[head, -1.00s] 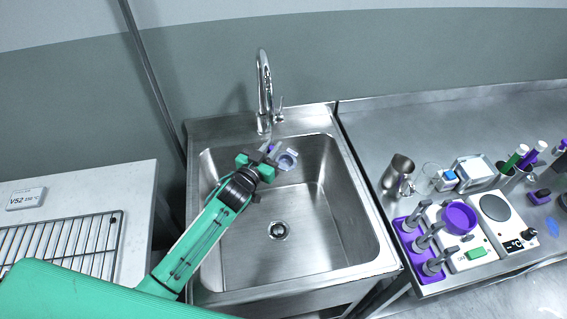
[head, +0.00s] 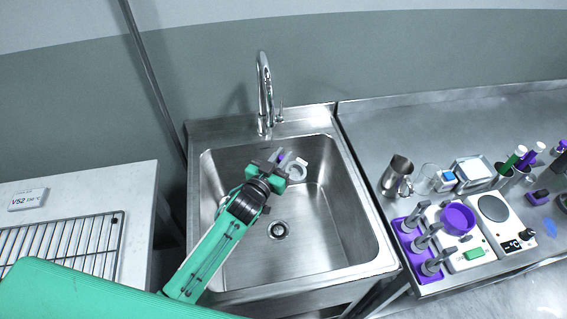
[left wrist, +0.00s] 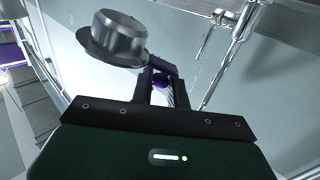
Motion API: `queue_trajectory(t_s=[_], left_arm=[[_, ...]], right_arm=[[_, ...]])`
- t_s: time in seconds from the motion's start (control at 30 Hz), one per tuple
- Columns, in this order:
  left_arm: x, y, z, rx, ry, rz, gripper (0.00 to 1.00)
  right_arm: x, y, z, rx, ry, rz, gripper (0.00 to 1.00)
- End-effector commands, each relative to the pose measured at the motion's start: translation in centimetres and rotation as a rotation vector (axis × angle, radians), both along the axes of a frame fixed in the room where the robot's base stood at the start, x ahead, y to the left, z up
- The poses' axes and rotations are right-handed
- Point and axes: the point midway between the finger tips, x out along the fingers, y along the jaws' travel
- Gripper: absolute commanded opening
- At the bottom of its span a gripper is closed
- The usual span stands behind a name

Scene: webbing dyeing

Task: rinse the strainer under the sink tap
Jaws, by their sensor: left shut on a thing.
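The strainer (head: 297,172) shows as a small pale ring over the sink basin in the head view. In the left wrist view the strainer (left wrist: 119,38) is a grey metal cup with a wide rim and a purple handle (left wrist: 161,66). My left gripper (head: 277,160) is shut on the purple handle, with the cup out to its right in the head view. The curved chrome tap (head: 264,85) rises behind the basin, with the strainer in front of it and a little to its right. I cannot tell whether water runs. My right gripper is not in view.
The steel sink (head: 330,240) has a drain (head: 278,230) and an otherwise empty basin. A wire rack (head: 65,250) lies on the left table.

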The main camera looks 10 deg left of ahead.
Motion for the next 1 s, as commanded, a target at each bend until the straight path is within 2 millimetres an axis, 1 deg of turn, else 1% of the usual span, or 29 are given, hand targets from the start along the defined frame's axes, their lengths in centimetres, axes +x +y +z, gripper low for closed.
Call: queue_trajectory(t_s=[0.3,0.47,1.0], left_arm=[[-2.0,-1.7,0.1,-0.002,0.001,0.000,0.00],[-2.7,-2.3,0.1,-0.001,0.000,0.000,0.00],[-2.8,-2.5,0.0,0.000,0.000,0.000,0.00]], right_arm=[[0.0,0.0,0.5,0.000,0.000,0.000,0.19],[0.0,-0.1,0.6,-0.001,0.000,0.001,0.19],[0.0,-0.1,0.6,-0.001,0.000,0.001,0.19]])
